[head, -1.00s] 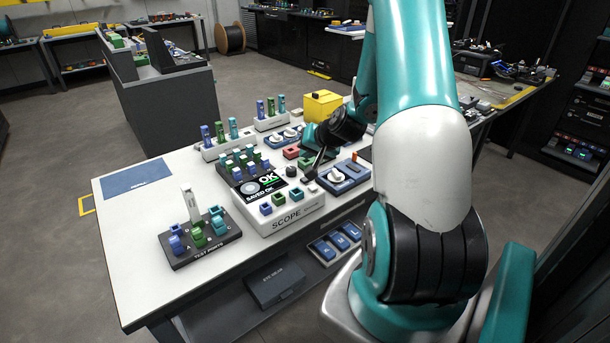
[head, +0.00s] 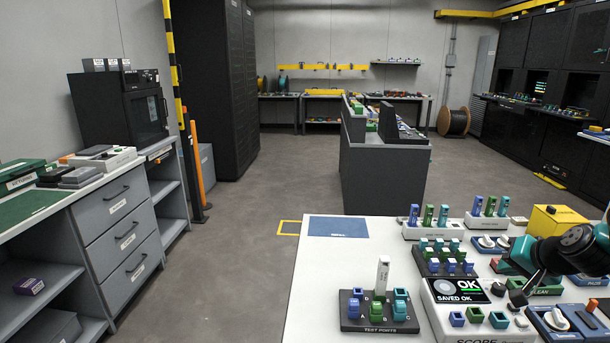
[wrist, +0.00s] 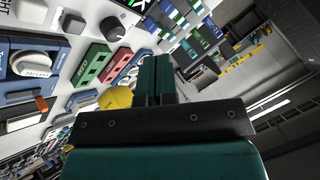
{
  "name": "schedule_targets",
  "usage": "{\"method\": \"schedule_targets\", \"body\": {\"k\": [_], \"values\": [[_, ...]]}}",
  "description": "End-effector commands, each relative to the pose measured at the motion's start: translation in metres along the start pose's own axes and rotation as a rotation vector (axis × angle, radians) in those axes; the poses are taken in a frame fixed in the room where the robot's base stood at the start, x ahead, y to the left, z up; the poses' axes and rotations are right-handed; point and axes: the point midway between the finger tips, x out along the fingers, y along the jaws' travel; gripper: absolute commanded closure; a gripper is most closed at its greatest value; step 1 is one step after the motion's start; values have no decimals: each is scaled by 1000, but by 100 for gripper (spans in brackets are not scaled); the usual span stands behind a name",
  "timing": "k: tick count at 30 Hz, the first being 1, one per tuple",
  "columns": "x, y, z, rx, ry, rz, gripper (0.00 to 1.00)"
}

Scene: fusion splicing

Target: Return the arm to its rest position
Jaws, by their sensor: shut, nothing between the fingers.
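In the head view my gripper (head: 522,294) is at the right edge, over the work table (head: 318,280). Its dark fingers hang beside the scope (head: 455,318), whose screen reads "OK" and "SAVED OK". In the wrist view the teal fingers of my gripper (wrist: 154,62) are shut together with nothing between them. The scope and the knobs next to it appear tilted behind the fingers. I cannot tell from these views how far the fingertips are above the table.
A dark test ports block (head: 378,326) with coloured plugs and a pale upright stick stands left of the scope. A yellow box (head: 556,222) and a blue switch unit (head: 555,322) are near my arm. A grey drawer bench (head: 100,235) stands at the left, with open floor between.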

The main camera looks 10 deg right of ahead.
Motion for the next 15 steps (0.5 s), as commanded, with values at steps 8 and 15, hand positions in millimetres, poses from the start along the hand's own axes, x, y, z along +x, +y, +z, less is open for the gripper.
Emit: {"method": "schedule_targets", "body": {"k": [8, 15], "values": [[-62, -180, 108, -435, -356, -176, 100], [-174, -244, 236, -870, -660, -271, 100]]}}
